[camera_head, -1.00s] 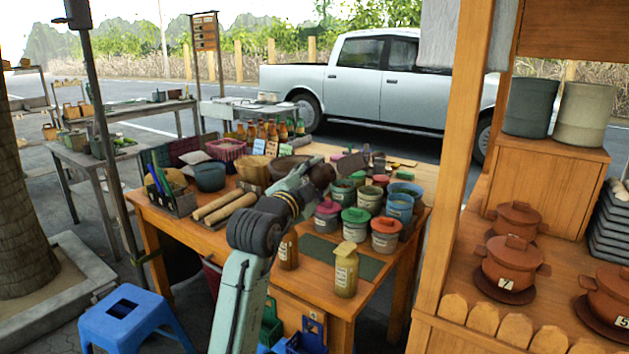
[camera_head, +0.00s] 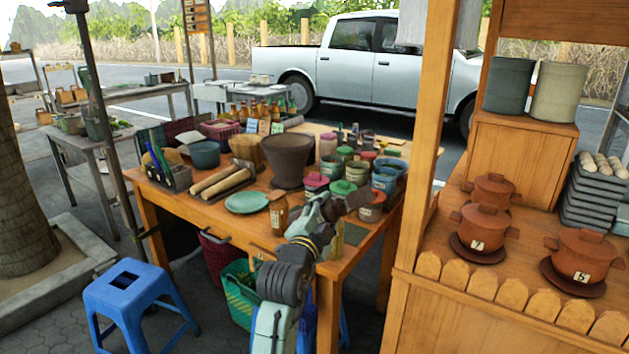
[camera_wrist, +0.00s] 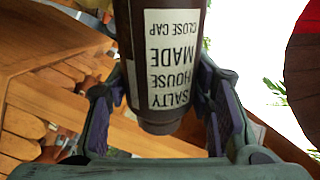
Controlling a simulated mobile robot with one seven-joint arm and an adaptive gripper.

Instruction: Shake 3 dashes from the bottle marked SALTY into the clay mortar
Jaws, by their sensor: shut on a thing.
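The clay mortar (camera_head: 287,158) is a wide, dark brown pot standing on the wooden table in the head view. My gripper (camera_head: 340,204) is to the right of it and nearer to me, apart from it. It is shut on a dark brown bottle (camera_wrist: 170,55), whose white label reads SALTY, HOUSE MADE, CLOSE CAP, upside down in the wrist view. In the head view the held bottle (camera_head: 357,194) is small and tilted. The mortar's inside is barely visible, and the bottle's far end is cut off in the wrist view.
A brown labelled bottle (camera_head: 278,213) and a green plate (camera_head: 247,202) are on the table before the mortar. Colourful lidded tubs (camera_head: 343,188) crowd the table near my gripper. A wooden post (camera_head: 436,140) and a counter with clay pots (camera_head: 484,227) stand on the right.

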